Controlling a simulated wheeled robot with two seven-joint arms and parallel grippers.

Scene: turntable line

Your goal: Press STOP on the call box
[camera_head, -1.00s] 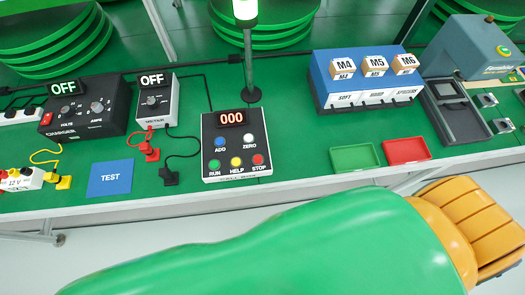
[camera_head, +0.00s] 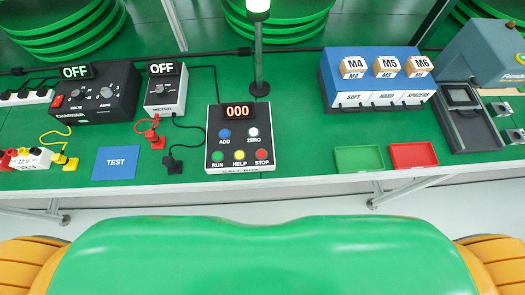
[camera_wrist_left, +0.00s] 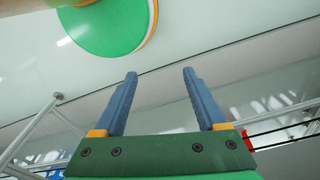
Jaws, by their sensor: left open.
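The call box (camera_head: 239,138) stands on the green bench near its front edge, in the middle of the head view. Its display reads 000. The red STOP button (camera_head: 261,154) is at its lower right, beside the yellow HELP button (camera_head: 239,155) and the green RUN button (camera_head: 217,156).
A lamp post (camera_head: 259,60) rises behind the call box. Right are a green tray (camera_head: 359,159), a red tray (camera_head: 413,155) and a blue bin unit (camera_head: 375,80).

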